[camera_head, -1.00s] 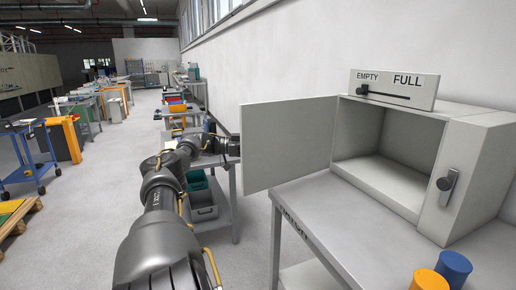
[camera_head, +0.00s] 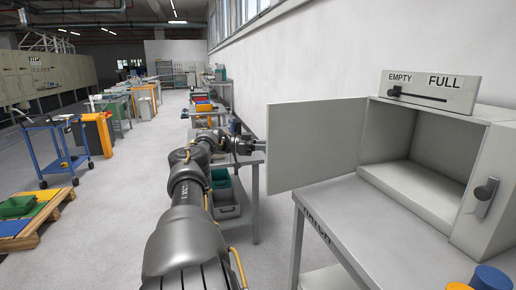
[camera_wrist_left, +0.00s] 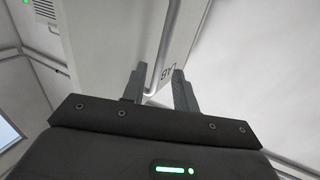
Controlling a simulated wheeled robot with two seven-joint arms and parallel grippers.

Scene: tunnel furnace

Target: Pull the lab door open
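The lab door (camera_head: 315,143) is the flat light panel hinged at the left side of the white cabinet (camera_head: 476,195). It stands wide open in the head view, its inner face showing. My left gripper (camera_head: 254,147) is at the door's free left edge, its tips partly hidden behind the panel. In the left wrist view, the two fingers (camera_wrist_left: 158,90) are spread apart. The curved metal door handle (camera_wrist_left: 165,45) runs down to between the fingertips, with visible space beside it. Lettering shows on the door (camera_wrist_left: 183,40). My right gripper is not in view.
The cabinet stands on a grey table (camera_head: 385,230). A sliding EMPTY/FULL sign (camera_head: 430,90) sits on top. Blue (camera_head: 490,278) and orange (camera_head: 459,286) cylinders are at the front.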

